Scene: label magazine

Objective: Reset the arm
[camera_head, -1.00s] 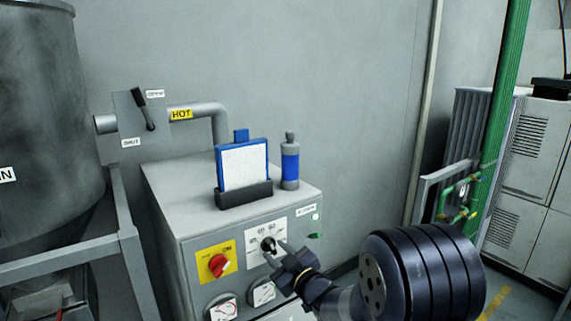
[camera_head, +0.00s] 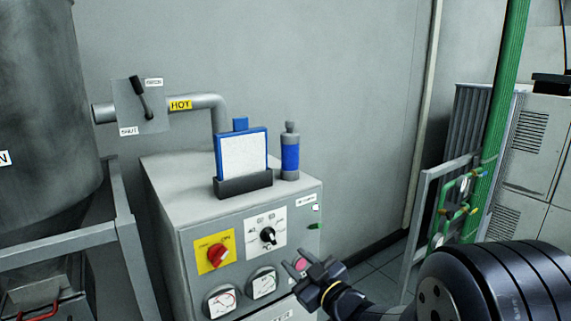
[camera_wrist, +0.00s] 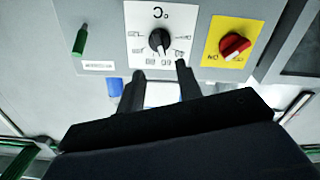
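My gripper (camera_head: 300,270) is in front of the grey control cabinet (camera_head: 160,190), low and right of the black selector knob (camera_head: 268,236). Its two fingers stand apart with nothing between them. In the wrist view my gripper (camera_wrist: 160,82) points at the cabinet face, its fingertips just short of the black knob (camera_wrist: 159,40) in the picture and apart from it. A red switch on a yellow plate (camera_head: 217,254) is left of the black knob. A pink-red button (camera_head: 300,264) shows right behind the fingers.
A blue-framed label holder (camera_head: 242,158) and a blue-grey bottle (camera_head: 290,155) stand on the cabinet top. Two gauges (camera_head: 221,301) are low on its face. A pipe marked HOT (camera_head: 200,104) and a black lever (camera_head: 142,95) are behind.

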